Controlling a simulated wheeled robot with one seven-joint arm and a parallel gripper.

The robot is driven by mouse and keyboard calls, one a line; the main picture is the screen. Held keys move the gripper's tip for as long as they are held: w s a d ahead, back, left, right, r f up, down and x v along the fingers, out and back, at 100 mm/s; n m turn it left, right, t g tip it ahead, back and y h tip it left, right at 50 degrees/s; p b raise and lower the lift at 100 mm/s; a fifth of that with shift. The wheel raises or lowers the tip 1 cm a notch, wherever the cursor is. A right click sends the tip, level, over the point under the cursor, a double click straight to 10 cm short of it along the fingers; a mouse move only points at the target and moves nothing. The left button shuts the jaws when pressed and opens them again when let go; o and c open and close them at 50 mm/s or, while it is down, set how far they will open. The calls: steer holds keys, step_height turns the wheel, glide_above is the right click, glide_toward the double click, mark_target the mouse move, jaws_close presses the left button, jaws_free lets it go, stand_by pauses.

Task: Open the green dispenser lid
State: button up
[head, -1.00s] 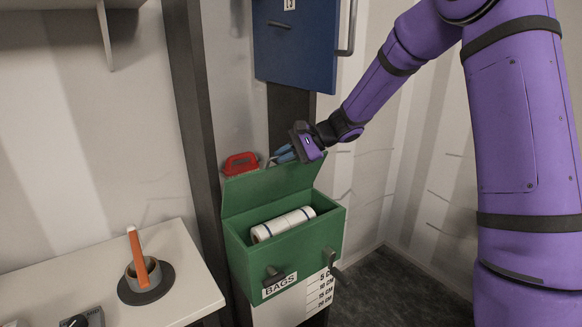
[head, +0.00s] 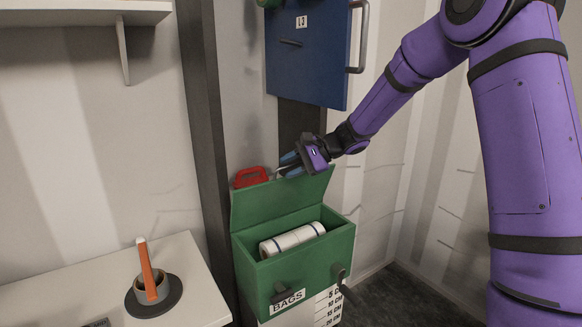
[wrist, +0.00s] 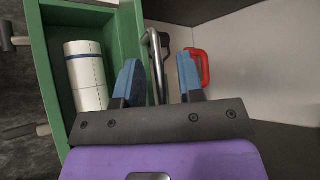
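The green dispenser (head: 300,275), labelled BAGS, stands below the blue cabinet. Its green lid (head: 285,205) stands raised at the back, and the box is open at the top. My gripper (head: 288,164) is at the top edge of the lid. In the wrist view its blue fingers (wrist: 160,82) are spread apart, with a grey metal handle (wrist: 156,55) between them. There are gaps beside the handle; I see no grip on it. The handle's attachment is partly hidden.
A red handle-shaped thing (head: 251,177) is behind the lid; it also shows in the wrist view (wrist: 200,66). The blue cabinet (head: 310,60) hangs above my gripper. A white bench (head: 90,290) at left bears a cup (head: 150,285) with an orange-handled tool. Floor shows at right.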

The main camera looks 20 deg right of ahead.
steer(key=shift+d, duration=0.1)
steer(key=v, duration=1)
steer(key=shift+d+r, duration=0.25)
steer(key=shift+s, duration=0.1)
steer(key=shift+c, duration=0.2)
